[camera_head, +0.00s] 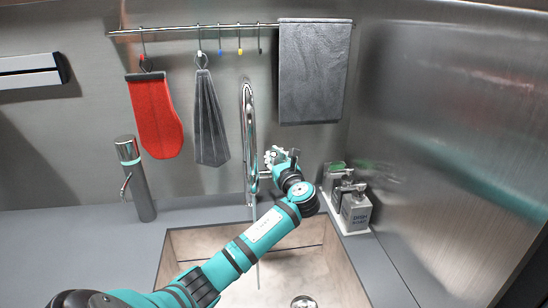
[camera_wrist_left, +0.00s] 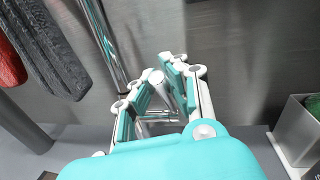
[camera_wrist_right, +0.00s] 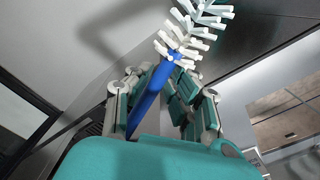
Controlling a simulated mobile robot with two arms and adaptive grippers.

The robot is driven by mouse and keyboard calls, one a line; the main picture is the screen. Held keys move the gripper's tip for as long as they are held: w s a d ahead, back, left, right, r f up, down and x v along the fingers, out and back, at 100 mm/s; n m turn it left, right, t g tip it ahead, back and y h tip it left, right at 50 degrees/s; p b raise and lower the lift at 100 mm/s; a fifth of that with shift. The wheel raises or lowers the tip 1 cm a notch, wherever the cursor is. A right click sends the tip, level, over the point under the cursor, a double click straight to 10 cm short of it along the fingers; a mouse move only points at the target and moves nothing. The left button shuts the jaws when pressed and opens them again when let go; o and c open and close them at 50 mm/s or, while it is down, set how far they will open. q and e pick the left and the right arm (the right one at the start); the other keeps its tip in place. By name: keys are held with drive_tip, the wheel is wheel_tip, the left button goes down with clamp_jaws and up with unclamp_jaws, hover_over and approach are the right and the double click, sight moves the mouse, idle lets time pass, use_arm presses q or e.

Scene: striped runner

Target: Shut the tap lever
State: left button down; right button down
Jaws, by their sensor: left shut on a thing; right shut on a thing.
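The chrome tap (camera_head: 248,115) stands tall behind the sink, with a thin stream of water (camera_head: 257,240) below it. My left gripper (camera_head: 279,157) is at the right side of the tap's base. In the left wrist view, the tap lever (camera_wrist_left: 156,78) sticks up between the fingers of my left gripper (camera_wrist_left: 162,85), which is shut on it. The gripper hides part of the lever in the head view. In the right wrist view, my right gripper (camera_wrist_right: 160,85) is shut on a blue-handled brush (camera_wrist_right: 150,95) with white bristles. My right gripper is out of the head view.
The sink (camera_head: 345,275) lies under my left arm. A grey dispenser (camera_head: 137,180) stands left. A red mitt (camera_head: 155,115), a grey cloth (camera_head: 209,120) and a towel (camera_head: 315,75) hang from the rail (camera_head: 180,30).

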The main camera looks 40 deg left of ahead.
drive_tip(key=shift+a+r, duration=0.1)
drive_tip(key=shift+a, duration=0.1)
